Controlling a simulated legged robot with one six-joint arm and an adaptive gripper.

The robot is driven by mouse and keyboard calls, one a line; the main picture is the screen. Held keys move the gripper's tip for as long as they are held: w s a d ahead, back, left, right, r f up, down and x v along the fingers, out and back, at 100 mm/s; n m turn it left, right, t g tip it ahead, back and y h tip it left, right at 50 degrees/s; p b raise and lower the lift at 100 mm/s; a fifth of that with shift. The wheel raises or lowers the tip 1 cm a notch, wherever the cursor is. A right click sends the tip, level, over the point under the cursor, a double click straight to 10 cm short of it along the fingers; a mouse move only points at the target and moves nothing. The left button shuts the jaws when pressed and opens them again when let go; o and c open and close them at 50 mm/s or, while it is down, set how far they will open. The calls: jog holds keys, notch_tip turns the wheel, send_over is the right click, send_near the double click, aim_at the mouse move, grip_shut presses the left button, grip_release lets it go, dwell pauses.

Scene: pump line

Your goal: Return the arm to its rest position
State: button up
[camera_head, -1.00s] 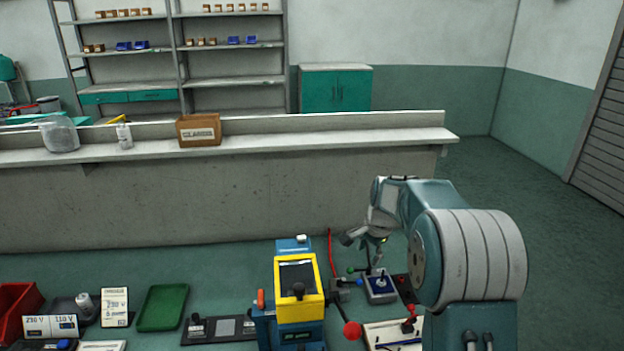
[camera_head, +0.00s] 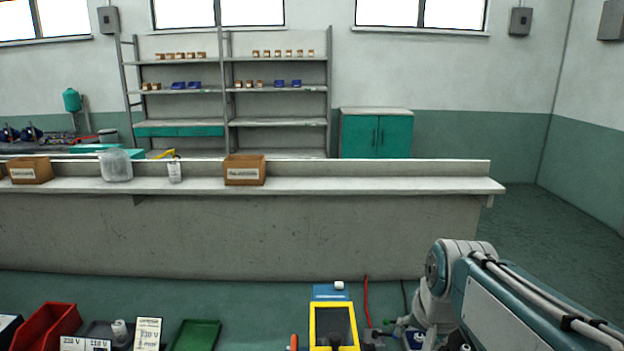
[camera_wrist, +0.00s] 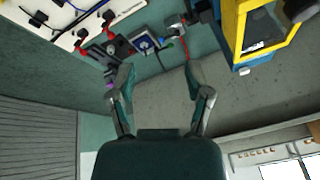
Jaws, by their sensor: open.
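My arm is teal and grey and reaches in from the lower right of the head view, with its end low in the picture. My gripper (camera_wrist: 160,88) shows in the wrist view with its two fingers spread wide apart. It is open and nothing is between the fingers. In the head view the fingers are hard to make out at the bottom edge.
A yellow and blue machine (camera_head: 333,325) stands left of my arm; in the wrist view the yellow frame (camera_wrist: 231,25) is at the upper right. A long grey counter (camera_head: 300,183) crosses behind. A green tray (camera_head: 196,335) and red bin (camera_head: 48,327) lie lower left.

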jog(key=s+a+f+n+t, duration=0.1)
jog(key=s+n, duration=0.3)
jog(key=s, duration=0.9)
jog(key=shift+s+a+f+n, duration=0.25)
jog(key=shift+f+n, duration=0.15)
jog(key=shift+f, duration=0.15)
jog(key=shift+w, duration=0.1)
